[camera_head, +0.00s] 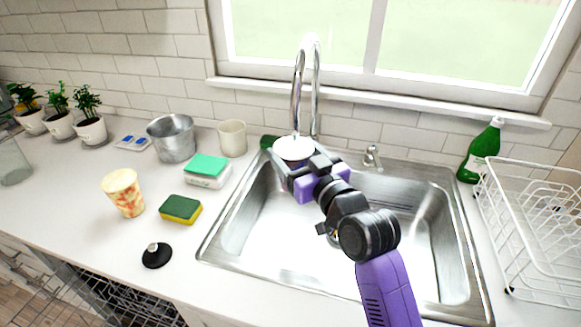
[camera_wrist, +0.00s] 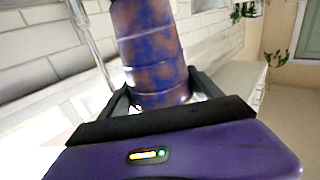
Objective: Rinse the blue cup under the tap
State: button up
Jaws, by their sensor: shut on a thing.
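The blue cup (camera_wrist: 155,45), blue with brownish patches, is between my gripper's fingers in the wrist view. In the head view, a pale round opening (camera_head: 293,148), which looks like its mouth, shows at my gripper (camera_head: 296,163). My gripper is shut on the cup, and the fingers hide part of its side. The chrome tap (camera_head: 298,85) arches up behind the sink, and its front leg comes down to the cup's mouth in the picture. I cannot tell whether water is running. The steel sink (camera_head: 265,225) lies below my arm.
A small chrome fitting (camera_head: 372,157) stands behind the sink. A green bottle (camera_head: 482,152) and white dish rack (camera_head: 540,215) are on the right. On the left counter are a patterned cup (camera_head: 124,193), sponge (camera_head: 181,210), metal bucket (camera_head: 173,138) and beige cup (camera_head: 232,138).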

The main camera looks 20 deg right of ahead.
jog(key=shift+a, duration=0.3)
jog(key=shift+d, duration=0.15)
jog(key=shift+s+d, duration=0.1)
jog(key=shift+d, duration=0.35)
jog(key=shift+s+a+p, duration=0.2)
jog(key=shift+s+a, duration=0.15)
jog(key=shift+s, duration=0.95)
jog(key=shift+s+a+p, duration=0.25)
jog(key=shift+s+a, duration=0.15)
jog(key=shift+s, duration=0.85)
jog(key=shift+s+a+p, duration=0.2)
jog(key=shift+s+a, duration=0.15)
jog(key=shift+s, duration=0.95)
jog(key=shift+r, duration=0.1)
